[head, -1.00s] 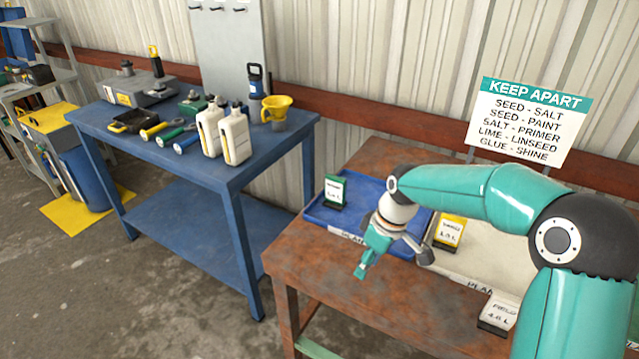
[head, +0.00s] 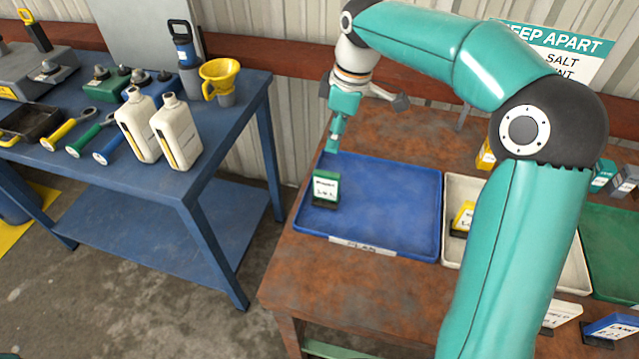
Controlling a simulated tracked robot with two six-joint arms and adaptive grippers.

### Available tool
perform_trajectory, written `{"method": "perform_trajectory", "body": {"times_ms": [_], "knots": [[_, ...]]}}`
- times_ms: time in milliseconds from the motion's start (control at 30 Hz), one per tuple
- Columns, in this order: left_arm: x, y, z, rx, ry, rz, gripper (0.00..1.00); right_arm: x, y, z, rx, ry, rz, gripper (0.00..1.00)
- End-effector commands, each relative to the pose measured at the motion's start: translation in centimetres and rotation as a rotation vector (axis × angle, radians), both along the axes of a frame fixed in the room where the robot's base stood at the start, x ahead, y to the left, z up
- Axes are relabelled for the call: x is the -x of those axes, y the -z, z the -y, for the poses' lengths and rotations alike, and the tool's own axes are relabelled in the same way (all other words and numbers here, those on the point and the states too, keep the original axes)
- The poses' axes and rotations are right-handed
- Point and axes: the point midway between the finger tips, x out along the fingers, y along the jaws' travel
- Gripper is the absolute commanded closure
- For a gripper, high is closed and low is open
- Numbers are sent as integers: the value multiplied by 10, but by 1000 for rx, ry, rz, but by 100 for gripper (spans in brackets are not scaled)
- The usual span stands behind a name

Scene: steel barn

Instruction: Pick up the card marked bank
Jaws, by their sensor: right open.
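A card with a green top (head: 326,189) stands in a dark holder in the blue tray (head: 400,248), at its left side; its small lettering is too blurred to read. A yellow card (head: 463,217) stands in the pale tray (head: 453,192), partly behind my arm. A white card (head: 562,314) and a blue-edged card (head: 612,328) stand at the table's front right. I cannot tell which card is marked bank. My right gripper (head: 342,132) is open and empty, above the blue tray's back left edge, apart from the green card. My left gripper is not in view.
A green tray (head: 615,235) lies at the right. Small cartons (head: 603,176) and the keep-apart sign (head: 565,50) are behind. The blue workbench (head: 225,130) at left holds white jugs (head: 178,135), a yellow funnel cup (head: 220,82) and tools. The rusty table's front left is bare.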

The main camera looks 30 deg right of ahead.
Motion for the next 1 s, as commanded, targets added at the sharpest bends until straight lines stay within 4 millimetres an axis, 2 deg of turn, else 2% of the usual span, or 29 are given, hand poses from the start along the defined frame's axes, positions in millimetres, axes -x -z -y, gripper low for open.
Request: {"method": "perform_trajectory", "body": {"times_ms": [200,400,767,1000], "knots": [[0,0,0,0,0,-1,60,-1,47,-1,-1,8,-8,54],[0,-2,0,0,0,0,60,-5,84,-3,-1,13,-6,54],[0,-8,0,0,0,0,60,-8,111,-5,-1,18,-6,54],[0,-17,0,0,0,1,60,-15,143,-10,-1,18,-4,54]]}}
